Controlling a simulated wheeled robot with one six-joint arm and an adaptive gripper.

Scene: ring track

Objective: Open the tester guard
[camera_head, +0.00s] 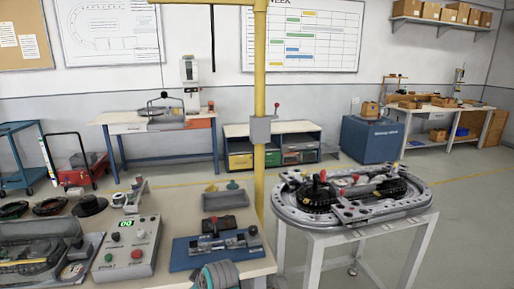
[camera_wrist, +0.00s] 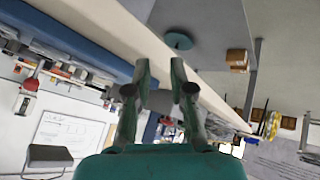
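A grey control box (camera_head: 127,248) with a lit green display and red and green buttons stands on the bench at the lower left of the head view. Left of it is a dark grey unit with a raised lid-like part (camera_head: 38,232), cut off by the picture edge. A blue fixture (camera_head: 195,255) with a metal clamp lies to the right of the box. I cannot tell for sure which of these carries the tester guard. My gripper (camera_wrist: 161,70) shows in the wrist view with its two fingers apart and nothing between them. It touches nothing that I can see.
The bench (camera_head: 175,215) also bears black round parts (camera_head: 89,205) and a grey tray (camera_head: 224,199). A yellow post (camera_head: 260,100) rises behind its right side. A ring track (camera_head: 350,215) stands on a white table at right. Open floor (camera_head: 465,210) lies beyond.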

